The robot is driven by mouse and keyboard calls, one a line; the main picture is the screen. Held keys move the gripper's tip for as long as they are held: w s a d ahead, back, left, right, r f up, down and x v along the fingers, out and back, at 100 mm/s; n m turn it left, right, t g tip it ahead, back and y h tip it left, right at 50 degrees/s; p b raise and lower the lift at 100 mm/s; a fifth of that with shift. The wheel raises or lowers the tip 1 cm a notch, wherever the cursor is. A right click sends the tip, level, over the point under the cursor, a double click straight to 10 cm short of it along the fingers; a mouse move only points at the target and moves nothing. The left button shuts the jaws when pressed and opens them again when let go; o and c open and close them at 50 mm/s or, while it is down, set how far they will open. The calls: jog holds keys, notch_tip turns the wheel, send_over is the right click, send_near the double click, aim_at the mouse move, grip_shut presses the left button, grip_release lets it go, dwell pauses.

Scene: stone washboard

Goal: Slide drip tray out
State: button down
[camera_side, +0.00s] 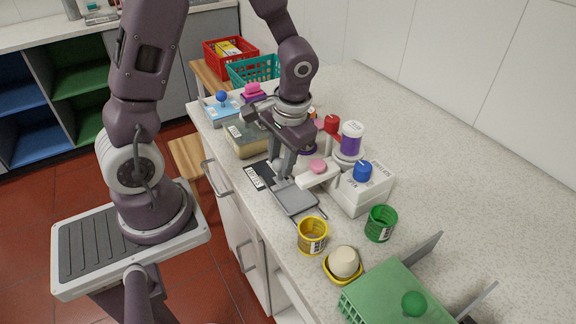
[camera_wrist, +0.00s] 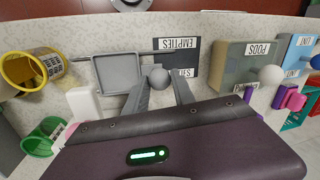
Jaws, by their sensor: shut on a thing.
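The drip tray (camera_side: 297,200) is a shallow grey square tray low beside the white machine (camera_side: 362,188), on the counter's near side. My gripper (camera_side: 279,181) reaches down at the tray's end.
A dark mat labelled EMPTIES (camera_wrist: 177,58) lies beside the tray. A yellow cup (camera_side: 312,236), a green cup (camera_side: 380,223) and a cream dome in a yellow dish (camera_side: 344,263) stand nearby. A PODS box (camera_side: 247,140) is behind my gripper. The right of the counter is clear.

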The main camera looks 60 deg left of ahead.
jog(key=a, duration=0.6)
jog(key=shift+w+a, duration=0.1)
jog(key=c, duration=1.3)
grip_release()
jog(key=shift+a, duration=0.1)
jog(key=shift+c, duration=0.2)
jog(key=shift+r, duration=0.1)
notch_tip(320, 180, up, 7)
jog(key=d, duration=0.1)
jog(key=shift+d, duration=0.3)
